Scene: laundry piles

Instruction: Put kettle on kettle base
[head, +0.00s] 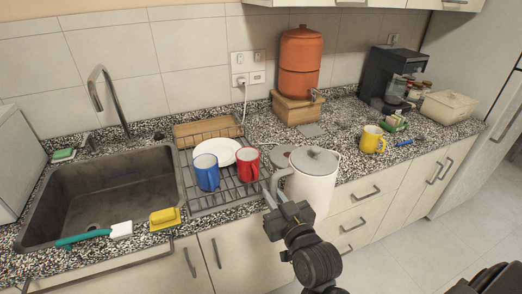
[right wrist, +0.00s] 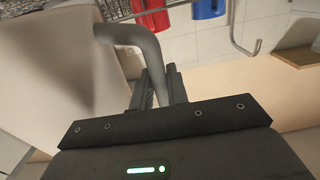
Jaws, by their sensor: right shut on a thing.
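The white kettle (head: 310,187) with a grey lid is near the counter's front edge, right of the dish rack. Its grey handle (head: 276,182) points left. My right gripper (head: 280,203) is shut on the handle; the right wrist view shows the handle (right wrist: 140,45) between the two fingers (right wrist: 159,90) and the kettle body (right wrist: 55,60) at left. The kettle looks upright; whether its bottom touches anything is hidden. A grey round thing (head: 281,157) just behind the kettle may be the kettle base, partly hidden by it. My left gripper is not in view.
The dish rack (head: 215,197) holds a blue mug (head: 206,172), a red mug (head: 247,163) and a white plate (head: 212,148). An orange dispenser (head: 300,62) on a wooden box stands behind. A yellow mug (head: 373,140) stands to the right. The sink (head: 100,195) is at left.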

